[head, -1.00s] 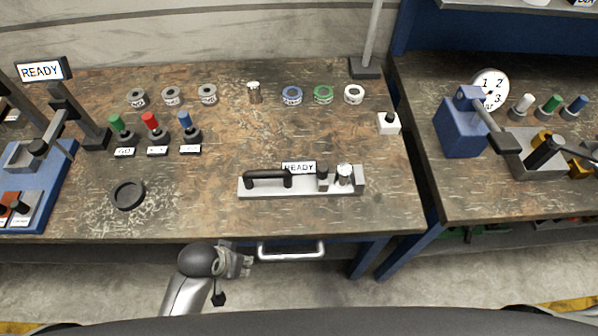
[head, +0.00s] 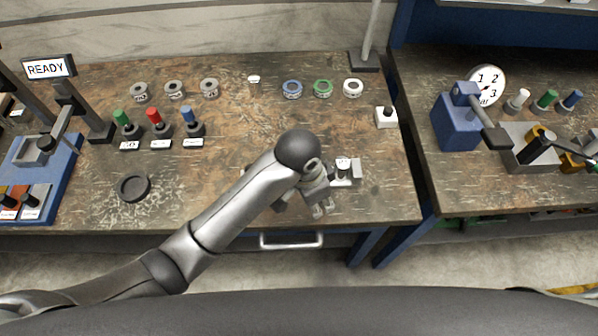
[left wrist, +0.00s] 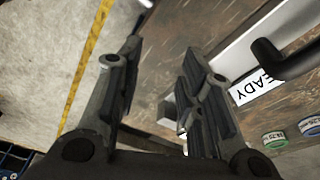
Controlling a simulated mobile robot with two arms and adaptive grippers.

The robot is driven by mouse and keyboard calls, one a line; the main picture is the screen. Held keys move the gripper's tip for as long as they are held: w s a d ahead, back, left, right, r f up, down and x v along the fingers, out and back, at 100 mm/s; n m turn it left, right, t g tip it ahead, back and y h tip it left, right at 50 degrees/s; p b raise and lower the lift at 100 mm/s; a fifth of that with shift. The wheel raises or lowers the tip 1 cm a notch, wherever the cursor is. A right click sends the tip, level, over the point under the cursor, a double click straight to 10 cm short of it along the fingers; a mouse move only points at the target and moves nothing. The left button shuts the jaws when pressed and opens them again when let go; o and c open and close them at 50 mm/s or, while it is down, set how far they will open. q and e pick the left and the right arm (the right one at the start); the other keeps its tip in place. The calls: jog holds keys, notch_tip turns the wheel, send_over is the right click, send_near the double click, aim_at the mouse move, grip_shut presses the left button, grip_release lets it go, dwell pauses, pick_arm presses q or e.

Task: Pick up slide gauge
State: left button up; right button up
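What I take to be the slide gauge is a grey bar device (head: 356,172) near the front edge of the left bench. My left arm hides much of it in the head view; its right end with a small silver knob shows. My left gripper (head: 320,208) is above the bench's front edge, close to the device. Its fingers (left wrist: 160,65) are apart with nothing held between them. My right gripper is not in view.
Several labelled rings (head: 292,88) line the back of the bench. Green, red and blue knobs (head: 155,122) and a black round dish (head: 134,188) are on the left. A white block (head: 386,117) stands right. A blue press (head: 458,120) is on the neighbouring bench.

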pick_arm(q)
jog(key=w+a+r+m+t+y, duration=0.2)
jog(key=w+a+r+m+y, duration=0.25)
jog(key=w+r+y, duration=0.35)
jog(key=shift+h, duration=0.6)
jog(key=b+x, duration=0.1)
jog(key=x, duration=0.2)
jog(key=b+x, duration=0.1)
jog(key=x, duration=0.3)
jog(key=shift+w+d, duration=0.1)
jog(key=shift+d, duration=0.15)
jog(key=x, duration=0.2)
jog(key=p+x, duration=0.1)
jog(key=x, duration=0.1)
jog(key=shift+f, duration=0.4)
jog(key=shift+a+f, duration=0.15)
jog(key=shift+f, duration=0.1)
grip_shut()
